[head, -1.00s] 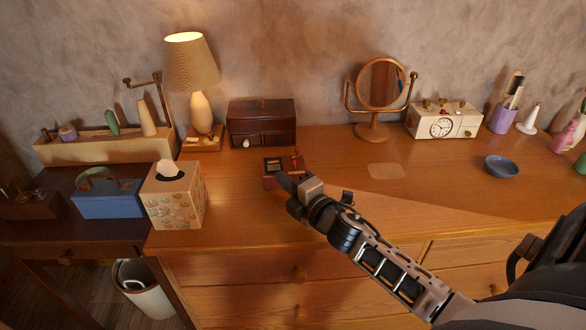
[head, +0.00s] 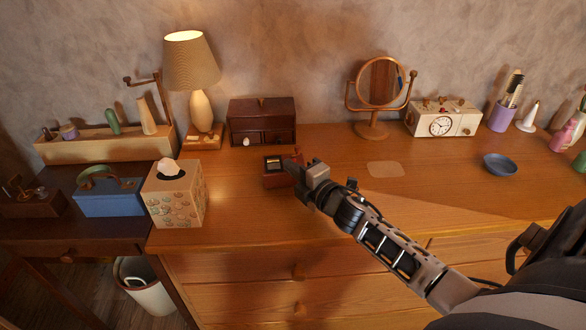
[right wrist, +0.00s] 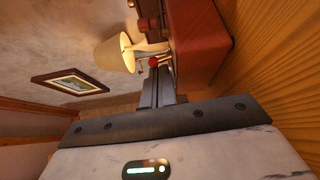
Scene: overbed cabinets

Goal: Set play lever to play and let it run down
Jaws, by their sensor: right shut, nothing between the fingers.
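A small red-brown box (head: 275,182) with a dark recess in its top stands on the dresser, left of the middle. My right gripper (head: 293,168) is shut and empty, at the right part of the box top. In the right wrist view the side of the box (right wrist: 200,45) fills the upper right. A red knob (right wrist: 153,62) shows there right at the tips of my shut fingers (right wrist: 160,76); I cannot tell whether they touch. In the head view the gripper hides the knob, so the lever's setting cannot be read. My left gripper is not in view.
A tissue box (head: 174,200) stands left of the small box, and a dark wooden chest (head: 262,118) behind it. A round mirror (head: 380,85), a white clock box (head: 441,122) and a blue bowl (head: 500,165) are to the right. The dresser top around a pale mat (head: 386,169) is clear.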

